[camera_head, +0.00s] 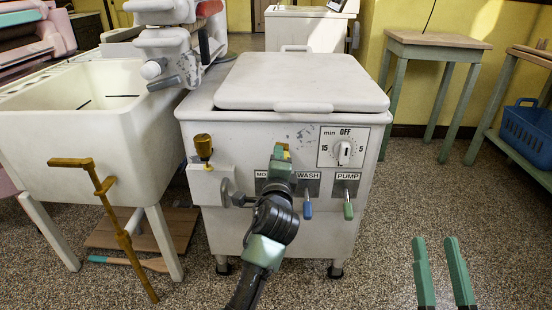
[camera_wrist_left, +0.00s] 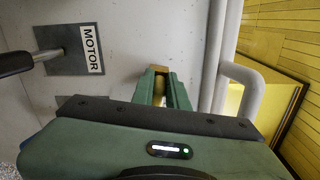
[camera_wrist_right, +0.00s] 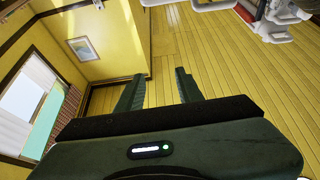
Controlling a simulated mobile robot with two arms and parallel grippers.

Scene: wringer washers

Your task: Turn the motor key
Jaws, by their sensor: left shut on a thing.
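The white wringer washer (camera_head: 250,225) stands in front of me, with WASH, PUMP and a partly hidden MOTOR label on its front. My left gripper (camera_head: 281,155) is at this front, just above the MOTOR plate. In the left wrist view its fingers (camera_wrist_left: 164,90) are shut on a small brass-coloured piece, apparently the motor key (camera_wrist_left: 160,71). Its far part is hidden by the fingers. The MOTOR plate (camera_wrist_left: 62,60) has a metal lever with a black grip (camera_wrist_left: 14,64), apart from the fingers. My right gripper (camera_head: 444,272) is open and empty over the floor.
A brass fitting with an orange-brown top (camera_head: 203,147) sits left of the panel. The blue lever (camera_head: 308,208), green lever (camera_head: 348,210) and timer dial (camera_head: 344,151) are to the right. A sink (camera_head: 110,150) stands left.

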